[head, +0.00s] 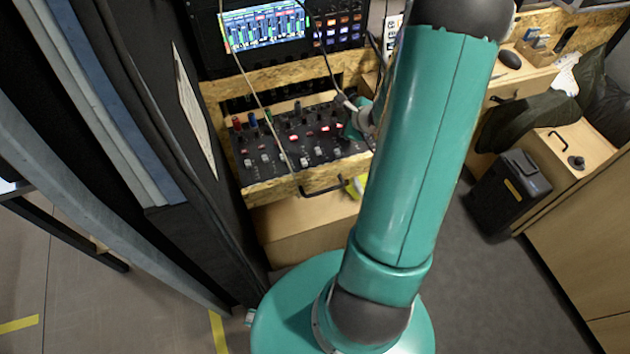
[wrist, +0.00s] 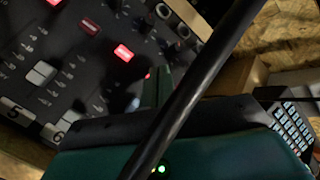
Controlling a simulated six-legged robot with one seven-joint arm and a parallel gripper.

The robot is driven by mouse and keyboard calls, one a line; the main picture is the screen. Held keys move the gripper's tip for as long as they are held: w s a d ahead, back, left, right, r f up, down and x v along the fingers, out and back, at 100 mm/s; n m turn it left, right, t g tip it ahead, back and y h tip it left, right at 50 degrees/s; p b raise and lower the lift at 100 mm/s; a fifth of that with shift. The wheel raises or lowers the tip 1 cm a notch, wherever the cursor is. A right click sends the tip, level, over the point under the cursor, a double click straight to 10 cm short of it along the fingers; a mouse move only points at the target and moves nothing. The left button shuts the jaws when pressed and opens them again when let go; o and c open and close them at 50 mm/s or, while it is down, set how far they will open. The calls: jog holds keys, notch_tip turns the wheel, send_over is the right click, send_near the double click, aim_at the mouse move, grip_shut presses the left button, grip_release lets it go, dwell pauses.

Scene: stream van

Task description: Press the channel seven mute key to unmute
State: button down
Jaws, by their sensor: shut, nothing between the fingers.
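The black mixer panel (head: 262,158) sits in a wooden drawer, with coloured knobs, faders and red-lit keys. In the wrist view, the numbers 5 and 6 mark two fader columns, with red-lit keys (wrist: 123,53) above them. A small red glow (wrist: 148,75) shows right beside my fingertips and may be the channel seven key. It is mostly hidden by the fingers, and no number 7 is readable. My gripper (wrist: 161,86) is shut and empty, its teal fingers over the panel; contact cannot be told. It shows in the head view (head: 352,122) at the panel's right side.
A black cable (wrist: 195,88) crosses close in front of the wrist camera. Another thin cable (head: 252,90) hangs over the panel. A screen (head: 263,27) and a button unit (head: 338,25) stand behind. A drawer handle (head: 322,187) juts from the front. Black cabinet sides close in the left.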

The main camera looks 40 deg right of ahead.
jog(key=shift+r, duration=0.7)
jog(key=shift+r, duration=3)
